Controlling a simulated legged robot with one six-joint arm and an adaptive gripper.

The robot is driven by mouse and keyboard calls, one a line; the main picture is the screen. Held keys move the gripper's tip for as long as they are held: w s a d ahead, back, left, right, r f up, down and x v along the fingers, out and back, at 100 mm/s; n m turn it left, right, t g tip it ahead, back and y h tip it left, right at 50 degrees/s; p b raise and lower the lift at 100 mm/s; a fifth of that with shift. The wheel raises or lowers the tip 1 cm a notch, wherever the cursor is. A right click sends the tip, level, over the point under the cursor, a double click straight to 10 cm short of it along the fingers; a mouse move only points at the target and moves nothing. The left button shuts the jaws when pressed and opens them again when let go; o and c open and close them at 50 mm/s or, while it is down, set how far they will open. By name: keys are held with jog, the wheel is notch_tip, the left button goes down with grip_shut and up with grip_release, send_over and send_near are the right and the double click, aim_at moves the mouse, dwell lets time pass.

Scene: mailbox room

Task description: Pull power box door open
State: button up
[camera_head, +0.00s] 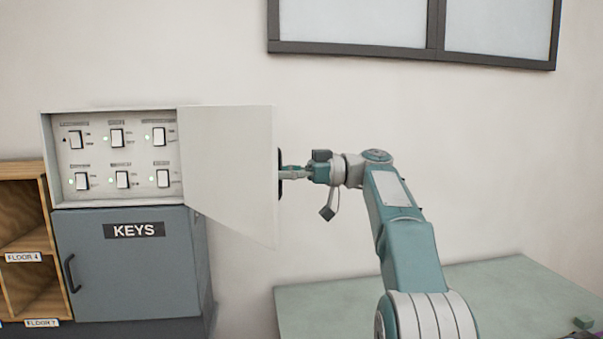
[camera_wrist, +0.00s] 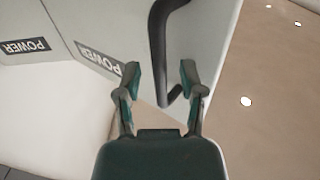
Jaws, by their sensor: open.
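The power box (camera_head: 110,109) is on the wall, with several white switches and small green lights showing inside. Its pale door (camera_head: 228,165) stands swung out from the box's right side. A sliver of the dark handle (camera_head: 280,175) shows at the door's free edge. My gripper (camera_head: 287,172) is at that handle, partly hidden by the door edge. In the wrist view the black bent handle (camera_wrist: 157,45) runs between the two spread fingers (camera_wrist: 160,75), which are open around it. I cannot tell whether either finger touches it. POWER labels (camera_wrist: 100,60) show at the left there.
A grey-blue KEYS cabinet (camera_head: 130,275) is under the box. Wooden cubbies (camera_head: 25,225) stand at the far left. A pale green table (camera_head: 510,285) is at the lower right, under my arm. A dark-framed window (camera_head: 350,47) is above. The wall right of the door is bare.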

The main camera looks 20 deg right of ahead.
jog(key=s+d, duration=0.1)
jog(key=d, duration=1)
jog(key=shift+s+d+f, duration=0.15)
jog(key=shift+s, duration=0.25)
